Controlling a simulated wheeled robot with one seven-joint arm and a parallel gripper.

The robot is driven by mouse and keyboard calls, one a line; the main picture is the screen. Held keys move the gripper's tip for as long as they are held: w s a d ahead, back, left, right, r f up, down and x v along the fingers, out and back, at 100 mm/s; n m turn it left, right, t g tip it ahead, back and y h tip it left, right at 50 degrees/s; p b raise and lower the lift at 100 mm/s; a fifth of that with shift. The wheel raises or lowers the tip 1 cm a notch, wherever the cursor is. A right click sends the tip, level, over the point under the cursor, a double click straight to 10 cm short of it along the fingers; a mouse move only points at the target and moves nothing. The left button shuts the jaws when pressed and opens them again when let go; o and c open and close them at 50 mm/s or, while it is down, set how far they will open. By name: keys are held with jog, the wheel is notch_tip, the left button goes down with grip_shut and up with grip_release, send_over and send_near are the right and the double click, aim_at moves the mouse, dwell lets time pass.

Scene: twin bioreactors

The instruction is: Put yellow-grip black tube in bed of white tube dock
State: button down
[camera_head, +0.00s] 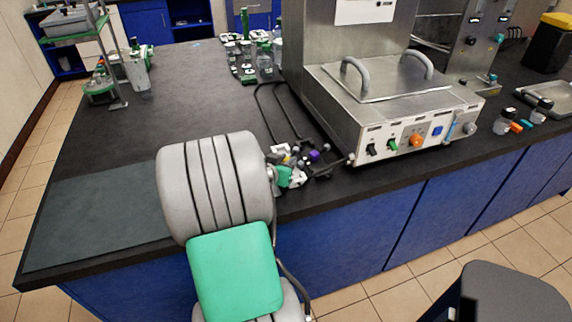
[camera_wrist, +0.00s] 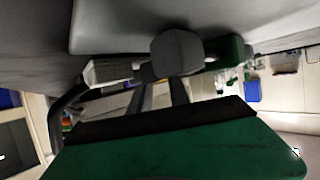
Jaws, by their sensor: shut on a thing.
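My gripper (camera_head: 294,173), with green and white parts, is at the bench's front edge, left of the steel machine. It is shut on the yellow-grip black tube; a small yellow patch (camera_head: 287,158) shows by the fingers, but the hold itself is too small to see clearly. Black tubing (camera_head: 285,115) loops over the bench beside the machine. Small white, grey and purple parts crowd around the gripper; I cannot tell which belongs to the white tube dock. The wrist view shows my green gripper body, a grey round knob (camera_wrist: 175,50) and a dark curved tube (camera_wrist: 68,105) at left.
The steel machine (camera_head: 400,110), with handled lid and front knobs, stands right of my gripper. A purple knob (camera_head: 314,155) is close to the fingers. Green-and-white glassware (camera_head: 255,60) stands farther back.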

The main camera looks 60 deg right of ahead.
jog(key=c, duration=1.5)
grip_release()
jog(key=shift+r, duration=0.25)
jog(key=v, duration=1.1)
jog(key=shift+f, duration=0.1)
jog(key=shift+s+a, duration=0.1)
jog(key=shift+a, duration=0.4)
